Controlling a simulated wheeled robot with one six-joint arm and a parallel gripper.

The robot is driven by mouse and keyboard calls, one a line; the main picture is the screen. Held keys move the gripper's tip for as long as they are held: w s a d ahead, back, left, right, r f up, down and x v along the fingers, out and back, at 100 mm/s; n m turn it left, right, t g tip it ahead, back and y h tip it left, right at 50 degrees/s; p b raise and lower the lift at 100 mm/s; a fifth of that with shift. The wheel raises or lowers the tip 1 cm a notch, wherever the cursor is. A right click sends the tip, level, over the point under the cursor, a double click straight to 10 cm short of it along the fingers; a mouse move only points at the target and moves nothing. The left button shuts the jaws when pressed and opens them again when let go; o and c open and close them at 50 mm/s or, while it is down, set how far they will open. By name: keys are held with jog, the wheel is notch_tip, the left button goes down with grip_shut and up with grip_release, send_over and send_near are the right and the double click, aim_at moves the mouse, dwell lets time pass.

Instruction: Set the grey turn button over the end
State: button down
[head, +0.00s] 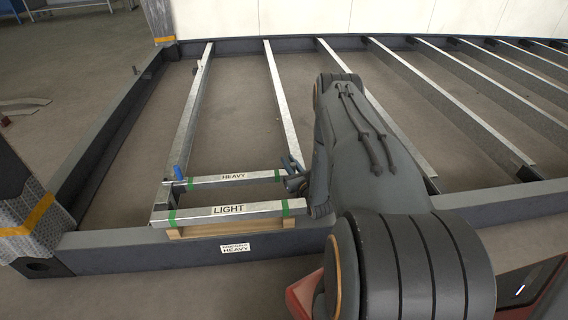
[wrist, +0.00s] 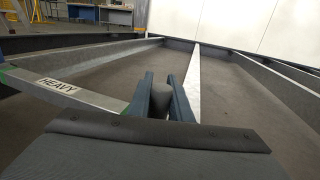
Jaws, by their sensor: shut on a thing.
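My gripper (head: 291,164) is at the right end of the bar labelled HEAVY (head: 228,179). In the wrist view its two dark blue fingers (wrist: 169,98) are shut on a rounded grey piece (wrist: 170,106), which looks like the grey turn button. The fingers hide most of the button, so I cannot tell how it is turned or whether it lies over the bar's end. The HEAVY bar also shows at the left of the wrist view (wrist: 90,98). A bar labelled LIGHT (head: 250,210) lies in front of it, with green bands near its ends.
A blue upright piece (head: 177,172) stands at the HEAVY bar's left end. The dark frame's front rail (head: 110,240) carries a HEAVY plate (head: 235,248). A wooden strip (head: 210,231) lies under the LIGHT bar. Several metal cross-members (head: 284,110) span the frame, with open floor between them.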

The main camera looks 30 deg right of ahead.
jog(key=c, duration=1.6)
grip_release()
jog(key=shift+d, duration=0.1)
jog(key=shift+r, duration=0.1)
notch_tip(320, 180, up, 10)
jog(key=p, duration=0.3)
jog(key=shift+p, duration=0.4)
